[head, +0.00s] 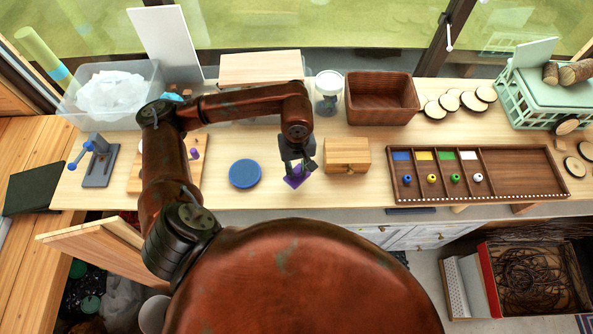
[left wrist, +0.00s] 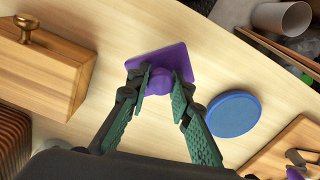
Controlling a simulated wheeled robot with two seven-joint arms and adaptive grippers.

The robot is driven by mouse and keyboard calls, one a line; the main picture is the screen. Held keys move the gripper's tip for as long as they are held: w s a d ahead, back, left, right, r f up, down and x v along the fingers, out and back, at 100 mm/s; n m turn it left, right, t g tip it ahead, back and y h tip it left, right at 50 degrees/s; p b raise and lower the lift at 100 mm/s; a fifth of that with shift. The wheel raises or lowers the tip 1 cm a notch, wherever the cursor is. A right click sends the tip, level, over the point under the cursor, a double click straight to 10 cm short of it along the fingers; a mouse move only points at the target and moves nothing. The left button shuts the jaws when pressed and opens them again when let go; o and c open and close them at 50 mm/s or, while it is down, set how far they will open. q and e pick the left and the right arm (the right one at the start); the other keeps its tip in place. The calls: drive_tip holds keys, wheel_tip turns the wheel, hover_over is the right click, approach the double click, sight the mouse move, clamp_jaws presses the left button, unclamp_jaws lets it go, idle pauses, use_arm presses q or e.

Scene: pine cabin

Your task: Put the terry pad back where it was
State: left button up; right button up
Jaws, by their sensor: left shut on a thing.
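A flat purple square pad with a round knob (left wrist: 174,60) shows in the left wrist view. It seems to be the terry pad, though its cloth cannot be made out. My left gripper (left wrist: 160,84) is shut on the knob, one finger on each side. In the head view the purple pad (head: 296,178) is under my left gripper (head: 300,167), over the bench between the blue disc and the small wooden box. I cannot tell whether it touches the bench. My right gripper is not in view.
A round blue disc (head: 245,173) lies left of the pad, and a small wooden box (head: 347,155) with a knob stands close to its right. A divided tray (head: 520,173) is farther right. A wooden board (head: 150,178) and blue-handled clamp (head: 98,164) are at left.

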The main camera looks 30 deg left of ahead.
sight(296, 174)
use_arm(q)
drive_tip(key=f+p, duration=0.1)
drive_tip(key=f, duration=0.2)
drive_tip(key=shift+a+p, duration=0.2)
drive_tip(key=shift+p, duration=0.15)
drive_tip(key=shift+w+f, duration=0.1)
drive_tip(key=shift+f, duration=0.15)
drive_tip(key=shift+f+b, duration=0.25)
drive_tip(key=shift+b, duration=0.2)
drive_tip(key=o, duration=0.7)
drive_tip(key=shift+r, duration=0.1)
drive_tip(key=shift+c, duration=0.2)
drive_tip(key=o, duration=0.3)
drive_tip(key=shift+o, duration=0.2)
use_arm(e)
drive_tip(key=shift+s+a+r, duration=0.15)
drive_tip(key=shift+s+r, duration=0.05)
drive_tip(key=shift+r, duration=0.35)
use_arm(q)
drive_tip(key=shift+r, duration=0.1)
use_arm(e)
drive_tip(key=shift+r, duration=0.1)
